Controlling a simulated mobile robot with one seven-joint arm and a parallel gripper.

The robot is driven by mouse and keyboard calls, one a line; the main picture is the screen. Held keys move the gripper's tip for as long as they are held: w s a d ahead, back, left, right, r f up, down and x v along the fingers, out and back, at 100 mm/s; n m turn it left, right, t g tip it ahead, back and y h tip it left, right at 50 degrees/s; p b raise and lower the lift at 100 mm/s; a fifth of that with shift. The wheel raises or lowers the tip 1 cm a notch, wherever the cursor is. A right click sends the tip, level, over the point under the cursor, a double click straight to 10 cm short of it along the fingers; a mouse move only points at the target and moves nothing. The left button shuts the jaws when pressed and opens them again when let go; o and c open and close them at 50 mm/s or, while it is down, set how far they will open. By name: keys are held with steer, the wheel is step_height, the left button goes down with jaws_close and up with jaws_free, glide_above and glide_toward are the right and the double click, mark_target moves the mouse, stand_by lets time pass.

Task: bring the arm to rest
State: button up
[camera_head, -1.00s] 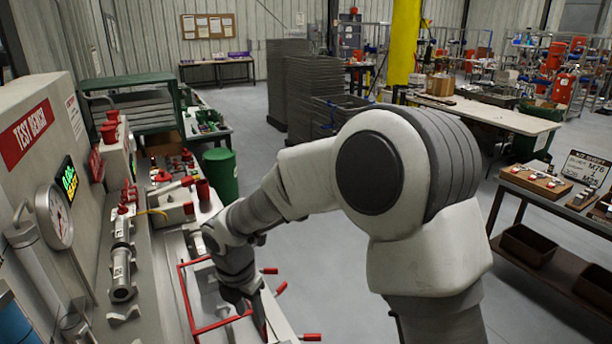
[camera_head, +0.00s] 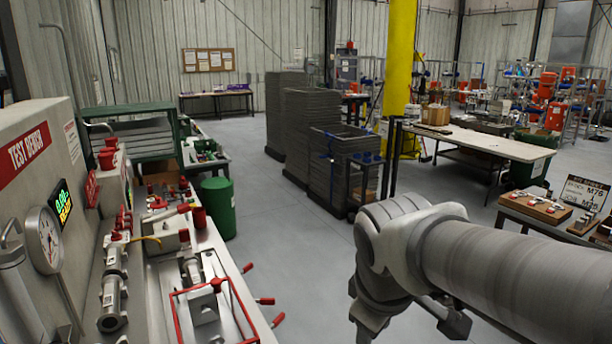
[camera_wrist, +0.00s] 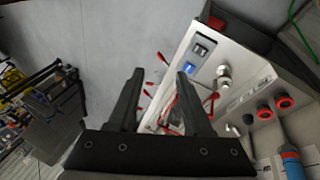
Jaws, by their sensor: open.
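My gripper (camera_wrist: 158,100) shows in the wrist view with its two dark fingers apart and nothing between them. In the head view my arm reaches in from the lower right, over the open floor to the right of the test bench. The gripper's dark parts hang at the lower edge of that view, and its fingertips are not clear there. The test bench (camera_head: 28,150) stands at the left with a dial gauge, a green-lit display and a red tubular frame (camera_head: 178,318) on its top.
A green drum (camera_head: 219,207) stands beyond the bench. Stacked dark grey trays (camera_head: 312,115) stand mid-floor near a yellow column (camera_head: 401,50). A table with wooden blocks and a sign (camera_head: 537,208) is at the right, near my arm. Grey floor (camera_head: 290,235) is clear between.

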steer(key=s+d+m+t+b, duration=0.1)
steer(key=s+d+m, duration=0.3)
steer(key=s+m, duration=0.3)
steer(key=shift+s+m+y, duration=0.4)
steer(key=shift+m, duration=0.6)
steer(key=shift+w, duration=0.1)
